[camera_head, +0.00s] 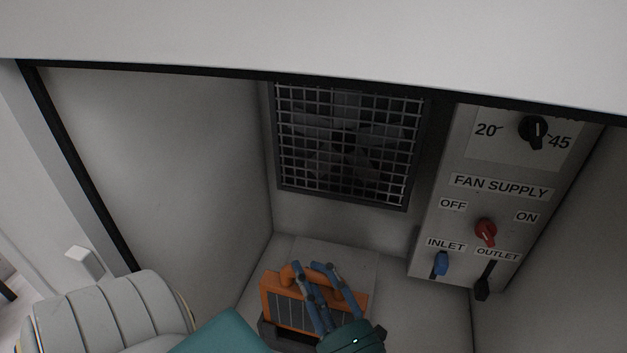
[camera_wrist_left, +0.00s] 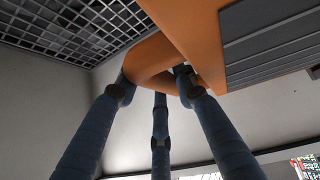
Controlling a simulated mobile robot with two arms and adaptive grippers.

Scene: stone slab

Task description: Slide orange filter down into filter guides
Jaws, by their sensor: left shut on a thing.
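The orange filter (camera_head: 283,306) with its grey slatted panel is low in the middle of the head view, inside the cabinet. A dark grey base piece, likely the filter guides (camera_head: 290,338), shows just below its lower edge; I cannot tell whether the filter is in it. My left gripper (camera_head: 307,277), with blue fingers, is shut on the filter's top handle. In the left wrist view the fingers (camera_wrist_left: 155,88) close around the orange handle (camera_wrist_left: 150,62), and the filter's slatted face (camera_wrist_left: 270,45) is at the upper right. My right gripper is not in view.
A fan grille (camera_head: 345,140) is on the back wall above the filter. A control panel (camera_head: 500,190) with a red knob (camera_head: 486,232), a blue lever (camera_head: 441,263) and a black lever (camera_head: 484,283) stands to the right. Cabinet walls close in both sides.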

